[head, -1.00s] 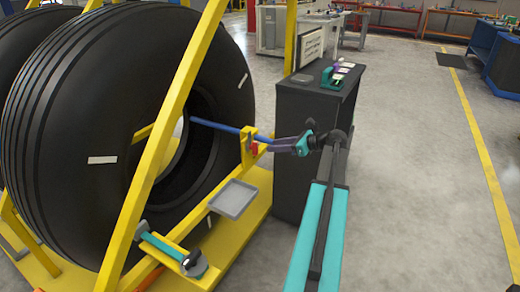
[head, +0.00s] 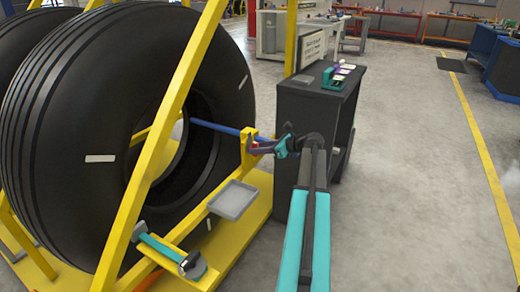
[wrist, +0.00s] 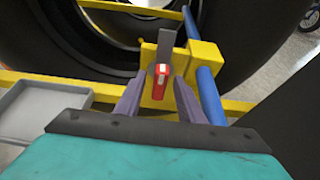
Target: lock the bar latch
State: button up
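The bar latch (wrist: 161,76) is a red tab with a grey lever standing up behind it, on a yellow bracket (wrist: 186,62) of the rack. In the head view the bracket (head: 246,155) stands at the end of a blue bar (head: 215,126) running into the tyre's hub. The blue bar also shows right of the latch in the wrist view (wrist: 208,95). My gripper (wrist: 159,85) is open, its purple fingers on either side of the red tab with gaps visible. In the head view my gripper (head: 264,148) reaches the bracket and mostly hides the latch.
A large black tyre (head: 75,120) fills the left, behind a slanted yellow frame post (head: 170,135). A grey tray (head: 233,200) sits below the bracket. A dark cabinet (head: 300,98) stands behind my arm.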

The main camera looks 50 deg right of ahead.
jog(key=shift+c, duration=0.3)
grip_shut()
jog(key=shift+d+r+p, duration=0.1)
jog(key=shift+r+p, duration=0.1)
jog(key=shift+p, duration=1.05)
jog(key=shift+m+y+p, duration=0.4)
jog(key=shift+p, duration=0.5)
jog(key=shift+f, duration=0.2)
jog(key=shift+o, duration=0.3)
grip_release()
jog(key=shift+s, duration=0.1)
